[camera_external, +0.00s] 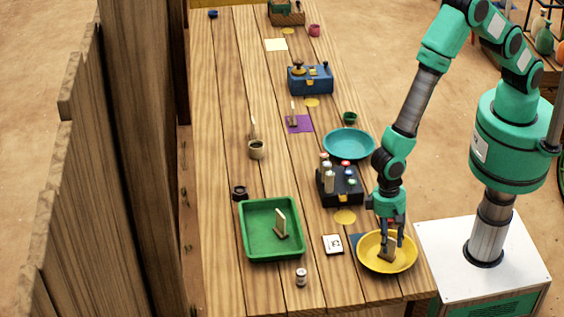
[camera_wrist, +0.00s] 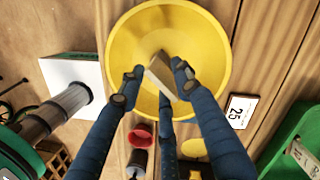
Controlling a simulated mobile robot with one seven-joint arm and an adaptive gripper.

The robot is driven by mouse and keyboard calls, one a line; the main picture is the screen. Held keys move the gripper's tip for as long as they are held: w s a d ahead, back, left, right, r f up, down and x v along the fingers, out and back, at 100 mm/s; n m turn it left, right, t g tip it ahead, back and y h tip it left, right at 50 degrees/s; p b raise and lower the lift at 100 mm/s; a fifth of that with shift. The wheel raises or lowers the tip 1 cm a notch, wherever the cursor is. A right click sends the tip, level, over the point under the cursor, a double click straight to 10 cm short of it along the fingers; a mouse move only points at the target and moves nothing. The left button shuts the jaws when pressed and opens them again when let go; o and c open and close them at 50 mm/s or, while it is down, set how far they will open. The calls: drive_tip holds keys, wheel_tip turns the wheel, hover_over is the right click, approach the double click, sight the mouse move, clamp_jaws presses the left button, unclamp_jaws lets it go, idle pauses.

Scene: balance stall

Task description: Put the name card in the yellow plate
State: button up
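The yellow plate (camera_external: 372,263) is at the near right corner of the table. It also fills the upper middle of the wrist view (camera_wrist: 205,35). A small tan wooden piece, seemingly the name card in its stand (camera_external: 388,250), is tilted inside the plate's outline. It shows between my fingers in the wrist view (camera_wrist: 160,74). My gripper (camera_external: 391,236) points down over the plate. Its fingers are spread around the piece, with a visible gap at the left finger in the wrist view. Whether the piece rests fully on the plate is hard to tell.
A white card marked 25 (camera_wrist: 240,111) lies beside the plate. The green tray (camera_external: 246,255) to the left holds another wooden stand (camera_external: 281,227). A dark box of bottles (camera_external: 345,186) and a teal plate (camera_external: 348,143) are farther back. A small jar (camera_external: 301,278) stands in front.

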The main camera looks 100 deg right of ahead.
idle(0.6)
wheel_tip(320, 180, up, 7)
drive_tip(key=p, duration=0.4)
idle(0.8)
drive_tip(key=s+d+r+n+t+b, duration=0.2)
drive_tip(key=d+r+b, duration=0.1)
drive_tip(key=d+r, duration=0.9)
drive_tip(key=s+d+r+n+t+b, duration=0.1)
drive_tip(key=s+d+r+n+b, duration=0.15)
drive_tip(key=d+r, duration=0.95)
drive_tip(key=s+d+r+n+t+b, duration=0.1)
drive_tip(key=s+d+r, duration=0.3)
drive_tip(key=s, duration=0.3)
drive_tip(key=s+d+r+n+t+b, duration=0.1)
drive_tip(key=s+d+r+n+b, duration=0.1)
drive_tip(key=s+d, duration=0.3)
drive_tip(key=s+d+r+n+t+h+b, duration=0.1)
drive_tip(key=s+d+r, duration=0.3)
drive_tip(key=s, duration=0.7)
drive_tip(key=shift+s+d+r+t+b, duration=0.2)
drive_tip(key=shift+d+r+t+b, duration=0.2)
drive_tip(key=shift+r+b, duration=0.35)
